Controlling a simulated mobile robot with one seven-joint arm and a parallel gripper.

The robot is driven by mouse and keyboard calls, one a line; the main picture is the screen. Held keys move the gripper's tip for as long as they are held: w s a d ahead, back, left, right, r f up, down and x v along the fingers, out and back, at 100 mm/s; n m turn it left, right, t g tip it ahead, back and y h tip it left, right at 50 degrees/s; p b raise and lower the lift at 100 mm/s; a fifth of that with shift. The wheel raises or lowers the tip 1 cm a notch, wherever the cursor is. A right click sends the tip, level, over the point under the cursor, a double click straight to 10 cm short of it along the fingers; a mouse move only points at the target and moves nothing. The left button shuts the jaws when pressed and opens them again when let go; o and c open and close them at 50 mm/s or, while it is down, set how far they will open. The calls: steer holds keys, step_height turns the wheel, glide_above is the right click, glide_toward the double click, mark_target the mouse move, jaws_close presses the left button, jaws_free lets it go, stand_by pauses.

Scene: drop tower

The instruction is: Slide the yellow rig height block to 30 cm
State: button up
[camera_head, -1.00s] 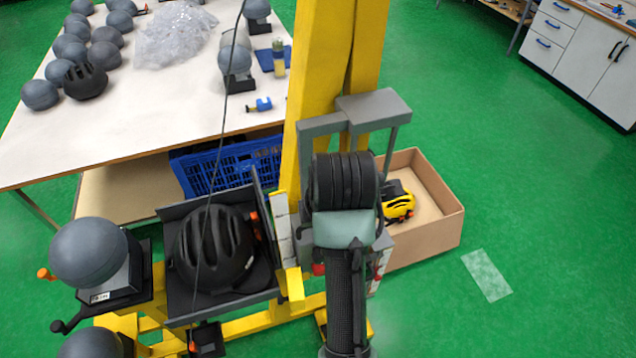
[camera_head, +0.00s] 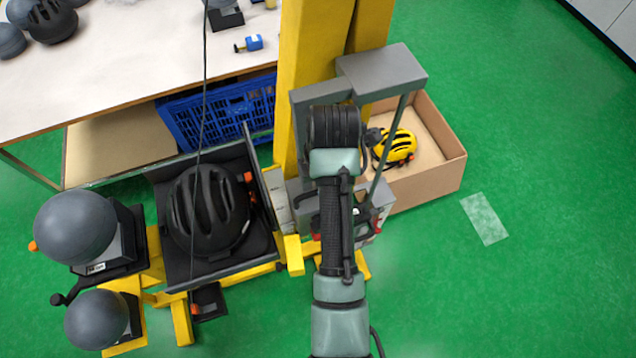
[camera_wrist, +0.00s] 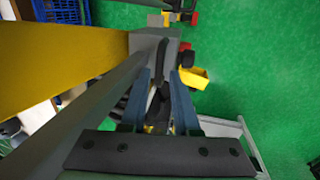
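A small yellow block (camera_head: 293,255) stands at the lower end of a pale scale strip (camera_head: 278,197) on the rig, left of my arm. A yellow block also shows in the wrist view (camera_wrist: 193,77), just right of my fingertips. My gripper (camera_wrist: 159,76) has its two blue-grey fingers apart, with a dark bar running between them. I cannot tell whether they touch that bar. The yellow block is outside the fingers. In the head view my own arm hides the fingers. The scale's numbers are not readable.
The yellow rig column (camera_head: 305,90) rises behind my arm, with a grey carriage (camera_head: 385,70) beside it. A black helmet (camera_head: 208,212) lies in a dark tray at left. A cardboard box (camera_head: 437,165) holds a yellow helmet (camera_head: 397,146).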

mark_target(309, 201)
steer(key=f, duration=0.3)
steer(key=shift+w+a+f+p, duration=0.15)
steer(key=shift+w+f+p, duration=0.1)
steer(key=shift+p, duration=0.05)
steer(key=shift+w+f, duration=0.2)
steer(key=shift+f, duration=0.45)
jaws_close()
stand_by(0.7)
